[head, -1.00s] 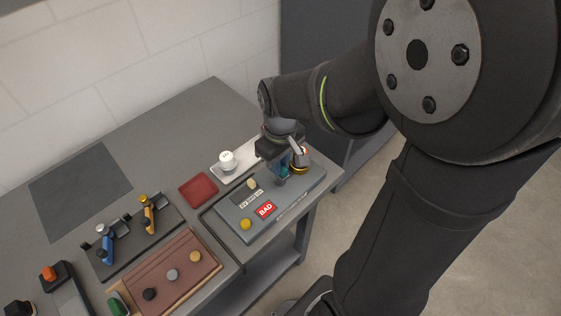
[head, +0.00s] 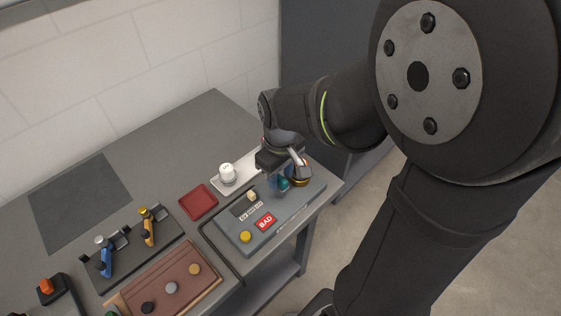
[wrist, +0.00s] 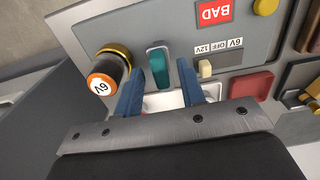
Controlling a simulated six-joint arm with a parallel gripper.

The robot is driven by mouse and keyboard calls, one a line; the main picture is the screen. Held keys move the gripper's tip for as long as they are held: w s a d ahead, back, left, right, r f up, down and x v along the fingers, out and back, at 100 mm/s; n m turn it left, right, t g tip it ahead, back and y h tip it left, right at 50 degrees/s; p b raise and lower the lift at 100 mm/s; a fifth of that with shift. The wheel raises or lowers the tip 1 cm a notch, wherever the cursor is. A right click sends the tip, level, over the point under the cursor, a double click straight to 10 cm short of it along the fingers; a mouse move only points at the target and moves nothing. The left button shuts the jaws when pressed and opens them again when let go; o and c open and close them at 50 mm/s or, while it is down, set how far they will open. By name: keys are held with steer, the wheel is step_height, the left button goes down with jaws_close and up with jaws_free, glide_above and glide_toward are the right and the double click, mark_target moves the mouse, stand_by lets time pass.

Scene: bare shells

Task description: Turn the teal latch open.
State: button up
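The teal latch (wrist: 158,65) is a small upright handle on the grey panel (wrist: 150,28), and it also shows in the head view (head: 283,184). My gripper (wrist: 160,78) is open, with its two blue fingers on either side of the latch. There is visible space between each finger and the latch in the wrist view. In the head view my gripper (head: 277,178) is over the panel's far right part, and the wrist hides some of it.
A battery with an orange top (wrist: 105,80) stands close left of the latch in the wrist view. A cream switch (wrist: 205,68) and a red BAD label (wrist: 214,12) are to the right.

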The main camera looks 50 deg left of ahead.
mark_target(281, 177)
step_height(281, 177, up, 17)
stand_by(0.4)
steer(key=shift+r, duration=0.1)
step_height(281, 177, down, 17)
steer(key=shift+f, duration=0.2)
stand_by(0.8)
steer(key=shift+f, duration=0.15)
steer(key=m, duration=0.3)
steer(key=shift+m, duration=0.3)
steer(key=m, duration=0.3)
steer(key=shift+m, duration=0.4)
step_height(281, 177, up, 12)
steer(key=shift+r, duration=0.2)
stand_by(1.5)
